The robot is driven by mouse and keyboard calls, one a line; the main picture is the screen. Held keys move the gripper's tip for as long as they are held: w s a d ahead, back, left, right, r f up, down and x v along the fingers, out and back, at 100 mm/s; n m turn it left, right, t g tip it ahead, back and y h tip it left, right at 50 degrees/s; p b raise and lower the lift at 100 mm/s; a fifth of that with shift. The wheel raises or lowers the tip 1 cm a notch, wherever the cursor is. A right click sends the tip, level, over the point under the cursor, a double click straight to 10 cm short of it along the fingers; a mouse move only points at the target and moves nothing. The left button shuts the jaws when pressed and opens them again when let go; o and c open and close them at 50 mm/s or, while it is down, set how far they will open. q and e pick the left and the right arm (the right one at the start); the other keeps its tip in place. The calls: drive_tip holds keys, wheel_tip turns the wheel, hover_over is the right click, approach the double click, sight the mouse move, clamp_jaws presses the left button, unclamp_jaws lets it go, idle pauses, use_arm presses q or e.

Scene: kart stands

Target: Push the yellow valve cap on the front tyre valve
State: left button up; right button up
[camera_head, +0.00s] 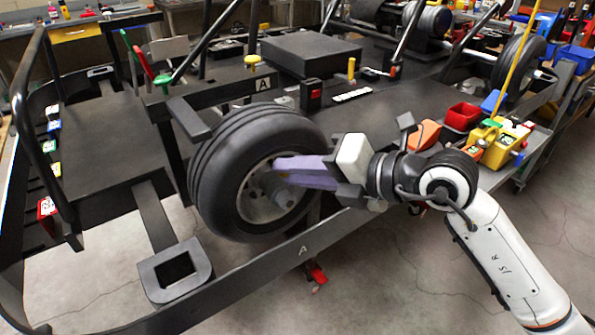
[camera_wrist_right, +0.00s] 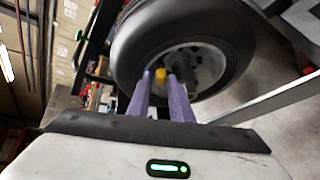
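The front tyre (camera_head: 230,165) stands upright on the black kart frame, and its grey rim (camera_head: 262,205) faces my right gripper (camera_head: 277,168). The gripper's two purple fingers reach across the tyre's edge toward the rim. In the right wrist view, the yellow valve cap (camera_wrist_right: 160,75) sits between the tips of the right gripper (camera_wrist_right: 160,78), filling the gap, with the tyre (camera_wrist_right: 190,30) and rim beyond. The fingers look shut on the cap. The tyre valve is hidden, so I cannot tell whether the cap touches it. My left gripper is not in view.
The wheel hub (camera_head: 284,197) juts out beside the fingers. A black frame rail (camera_head: 345,232) runs below the tyre. A red bin (camera_head: 462,117) and a yellow container (camera_head: 503,145) stand on the bench to the right. Open floor (camera_head: 400,275) lies in front.

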drive_tip(key=o, duration=0.3)
drive_tip(key=v, duration=1)
drive_tip(key=shift+s+d+b, duration=0.15)
drive_tip(key=shift+b, duration=0.25)
